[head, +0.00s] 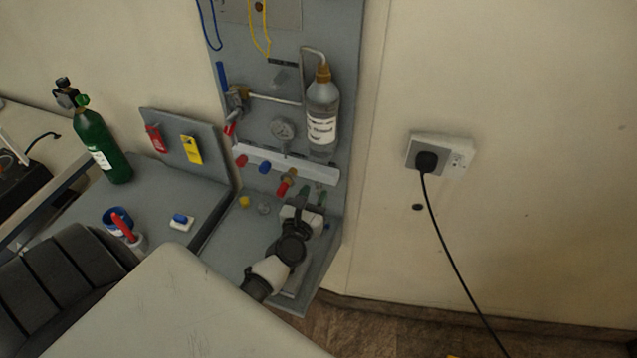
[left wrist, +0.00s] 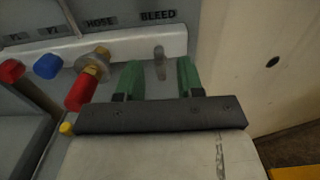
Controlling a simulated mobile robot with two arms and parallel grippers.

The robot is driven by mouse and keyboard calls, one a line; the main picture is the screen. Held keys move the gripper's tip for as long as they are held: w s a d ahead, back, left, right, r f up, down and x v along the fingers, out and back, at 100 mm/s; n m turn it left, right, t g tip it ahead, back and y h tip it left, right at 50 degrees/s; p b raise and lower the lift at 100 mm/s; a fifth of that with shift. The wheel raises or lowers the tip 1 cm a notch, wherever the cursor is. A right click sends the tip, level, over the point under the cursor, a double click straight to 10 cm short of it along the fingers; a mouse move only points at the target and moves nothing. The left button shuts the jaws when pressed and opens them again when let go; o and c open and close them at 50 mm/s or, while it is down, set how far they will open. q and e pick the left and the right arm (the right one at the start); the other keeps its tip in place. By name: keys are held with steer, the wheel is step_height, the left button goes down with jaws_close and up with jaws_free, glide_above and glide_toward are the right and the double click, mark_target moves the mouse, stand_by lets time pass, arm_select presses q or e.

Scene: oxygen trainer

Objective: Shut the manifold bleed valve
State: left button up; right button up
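The manifold (head: 285,163) is a pale bar across the grey wall panel. It also shows in the left wrist view (left wrist: 125,45), with a BLEED label (left wrist: 158,15) above its right part. Below that label a small grey bleed valve lever (left wrist: 160,62) points roughly up and down in the picture. My left gripper (head: 312,195) is just below the manifold's right end. In the left wrist view its green fingertips (left wrist: 159,78) are apart, one on each side of the lever, with gaps visible. The lever is hard to make out in the head view. My right gripper is not in view.
A red-tipped brass hose fitting (left wrist: 88,80) is close left of my left gripper, with blue (left wrist: 47,66) and red (left wrist: 11,71) knobs beyond. A bottle (head: 322,115) and gauge (head: 283,130) are above. A green cylinder (head: 102,148) stands left.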

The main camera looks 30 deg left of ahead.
arm_select(q)
steer(key=shift+x, duration=0.8)
steer(key=shift+w+a+r, duration=0.1)
steer(key=shift+w+a, duration=0.05)
steer(key=shift+w, duration=0.4)
steer(key=shift+w, duration=0.1)
jaws_close()
